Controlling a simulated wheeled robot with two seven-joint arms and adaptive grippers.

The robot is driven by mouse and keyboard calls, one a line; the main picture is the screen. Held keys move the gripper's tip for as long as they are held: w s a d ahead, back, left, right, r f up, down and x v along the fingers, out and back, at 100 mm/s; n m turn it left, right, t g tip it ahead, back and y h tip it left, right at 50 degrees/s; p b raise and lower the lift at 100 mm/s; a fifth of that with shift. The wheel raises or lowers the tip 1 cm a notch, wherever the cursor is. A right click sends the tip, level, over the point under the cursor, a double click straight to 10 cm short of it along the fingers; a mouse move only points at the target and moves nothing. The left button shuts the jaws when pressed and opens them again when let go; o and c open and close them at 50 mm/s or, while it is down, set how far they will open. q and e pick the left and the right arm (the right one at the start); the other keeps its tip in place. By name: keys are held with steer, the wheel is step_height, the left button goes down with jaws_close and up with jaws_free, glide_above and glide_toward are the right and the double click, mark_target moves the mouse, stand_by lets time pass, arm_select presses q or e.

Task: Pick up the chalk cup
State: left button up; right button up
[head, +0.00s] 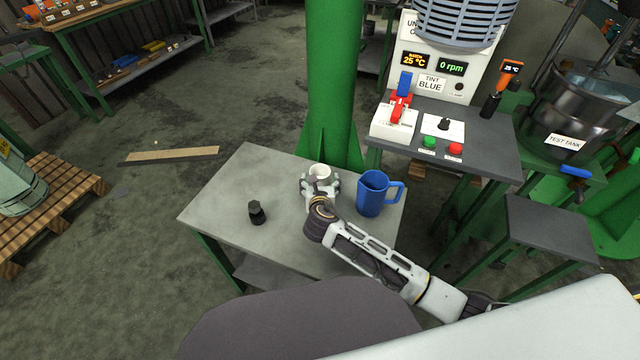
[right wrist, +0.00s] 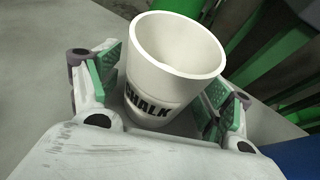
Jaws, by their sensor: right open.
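The chalk cup (head: 320,171) is a small white cup standing on the grey table near its far side. In the right wrist view the cup (right wrist: 172,62) shows the word CHALK on its side and looks empty inside. My right gripper (head: 320,185) reaches over the table to the cup. In the right wrist view its green-padded fingers are open, one on each side of the cup, which sits between them. I cannot tell whether either pad touches the cup. My left gripper is in neither view.
A blue mug (head: 371,195) stands close to the right of my right gripper. A small black object (head: 256,213) stands on the left part of the grey table (head: 222,196). A green column (head: 335,80) rises behind the table. The control panel stand (head: 490,135) is at the right.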

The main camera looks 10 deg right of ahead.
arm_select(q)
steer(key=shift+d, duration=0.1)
arm_select(e)
steer(key=shift+w, duration=0.15)
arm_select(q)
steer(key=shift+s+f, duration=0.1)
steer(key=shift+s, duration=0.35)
arm_select(e)
steer(key=c, duration=1.2)
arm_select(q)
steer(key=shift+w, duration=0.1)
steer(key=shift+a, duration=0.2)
arm_select(e)
steer(key=shift+r, duration=0.35)
